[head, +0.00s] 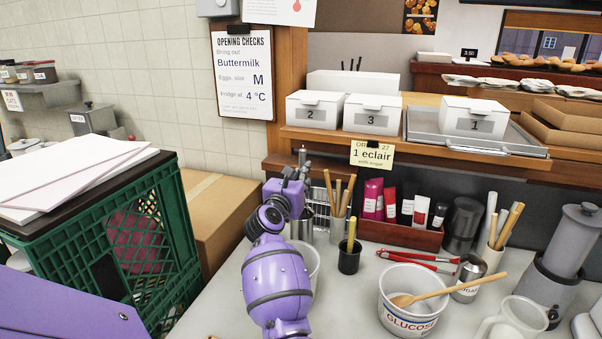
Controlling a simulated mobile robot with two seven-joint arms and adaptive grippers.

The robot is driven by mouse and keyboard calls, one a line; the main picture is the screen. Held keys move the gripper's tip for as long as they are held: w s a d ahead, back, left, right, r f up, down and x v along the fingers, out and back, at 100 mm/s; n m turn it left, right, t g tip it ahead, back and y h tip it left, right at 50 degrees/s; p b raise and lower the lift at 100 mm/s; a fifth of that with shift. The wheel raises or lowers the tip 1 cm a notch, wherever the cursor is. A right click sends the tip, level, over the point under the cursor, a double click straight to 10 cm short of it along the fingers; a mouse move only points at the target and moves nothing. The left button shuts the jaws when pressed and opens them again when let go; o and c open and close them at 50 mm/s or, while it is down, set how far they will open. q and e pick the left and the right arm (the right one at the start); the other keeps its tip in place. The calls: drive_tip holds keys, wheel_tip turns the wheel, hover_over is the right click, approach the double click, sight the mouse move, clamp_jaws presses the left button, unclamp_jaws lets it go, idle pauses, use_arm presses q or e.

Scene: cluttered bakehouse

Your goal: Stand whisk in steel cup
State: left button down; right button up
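A purple arm, which I take to be my left, rises from the bottom edge near the middle. Its gripper (302,165) points away from me over the back of the counter; its fingers are mostly hidden, so I cannot tell what is between them. Thin bright wires (322,199) show just right of it; I cannot tell whether they are a whisk or a rack. A steel cup (308,228) stands behind the arm, partly hidden. My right gripper is not in view.
A white glucose tub (408,320) with a wooden spoon, a dark cup (349,262), red-handled tongs (415,259) and a holder of wooden-handled tools (339,229) crowd the counter. A green crate (185,225) stands left. A shelf with white boxes (372,115) overhangs the back.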

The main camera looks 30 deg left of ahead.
use_arm(q)
drive_tip(key=c, duration=1.6)
unclamp_jaws()
drive_tip(key=v, duration=1.2)
drive_tip(key=shift+s+f, duration=0.1)
drive_tip(key=shift+f, duration=0.05)
